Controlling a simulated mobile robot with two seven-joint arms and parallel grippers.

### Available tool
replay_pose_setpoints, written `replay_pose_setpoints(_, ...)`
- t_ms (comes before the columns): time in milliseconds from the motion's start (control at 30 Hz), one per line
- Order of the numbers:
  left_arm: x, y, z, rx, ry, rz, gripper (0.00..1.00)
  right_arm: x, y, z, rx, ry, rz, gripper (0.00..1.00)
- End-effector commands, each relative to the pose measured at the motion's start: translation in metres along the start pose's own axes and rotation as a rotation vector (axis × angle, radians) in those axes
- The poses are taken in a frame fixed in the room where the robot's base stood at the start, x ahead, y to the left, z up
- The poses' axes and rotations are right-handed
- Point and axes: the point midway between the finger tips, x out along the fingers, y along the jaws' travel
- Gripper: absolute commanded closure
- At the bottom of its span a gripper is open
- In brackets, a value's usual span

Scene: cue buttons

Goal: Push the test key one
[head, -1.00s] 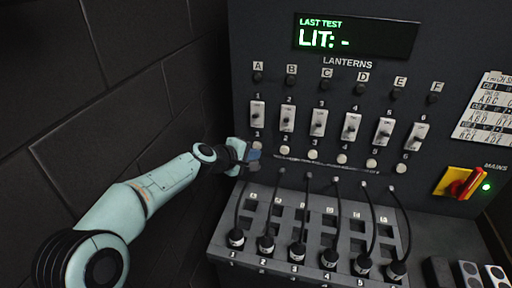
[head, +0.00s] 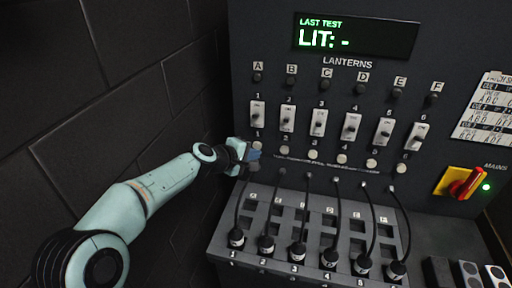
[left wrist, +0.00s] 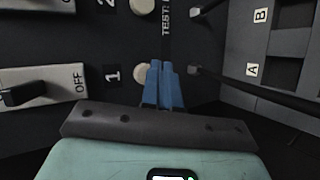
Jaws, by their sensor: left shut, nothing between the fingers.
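Test key one is a round cream button below the label 1; in the head view (head: 257,146) it sits at the left end of the button row, partly behind my gripper. In the left wrist view the same test key one (left wrist: 143,74) is partly covered by the blue fingertips. My left gripper (head: 254,155) is shut and empty, with its blue fingers (left wrist: 163,84) at the key. I cannot tell whether they touch it. My right gripper is not in view.
Other test keys (head: 313,154) run to the right below the toggle switches (head: 318,122). Cables hang from the panel to a numbered patch box (head: 225,238) below. The display (head: 355,37) reads "LIT: -". A red mains switch (head: 466,184) is at the right.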

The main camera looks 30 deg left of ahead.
Motion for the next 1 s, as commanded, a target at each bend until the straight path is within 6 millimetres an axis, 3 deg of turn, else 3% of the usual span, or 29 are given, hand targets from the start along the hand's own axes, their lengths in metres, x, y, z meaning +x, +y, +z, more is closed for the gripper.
replay_pose_setpoints(1000,0.0077,0.0040,-0.0041,0.000,0.000,0.000,1.00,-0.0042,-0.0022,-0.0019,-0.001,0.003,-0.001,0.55)
